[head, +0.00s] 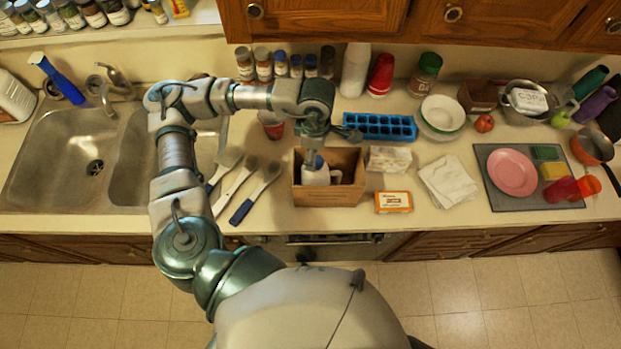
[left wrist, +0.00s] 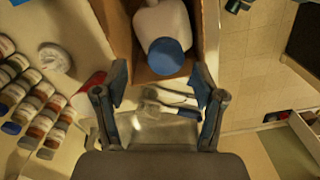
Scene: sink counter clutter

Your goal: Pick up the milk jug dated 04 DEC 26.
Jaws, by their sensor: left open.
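A white jug (head: 316,174) with a handle stands in an open cardboard box (head: 328,198) on the counter. The left wrist view shows its blue cap (left wrist: 166,56) and white body (left wrist: 163,22) inside the box. No date can be read on it. My left gripper (head: 313,145) is over the box, beside the jug's top. In the left wrist view my left gripper (left wrist: 160,88) is open and empty, with the cap just beyond the fingertips. My right gripper is not in view.
A white container (head: 14,98) stands left of the sink (head: 50,160). Brushes (head: 240,180) lie left of the box. A blue ice tray (head: 380,127) is behind it, and an orange-and-white packet (head: 393,202) and a folded cloth (head: 448,182) are to its right.

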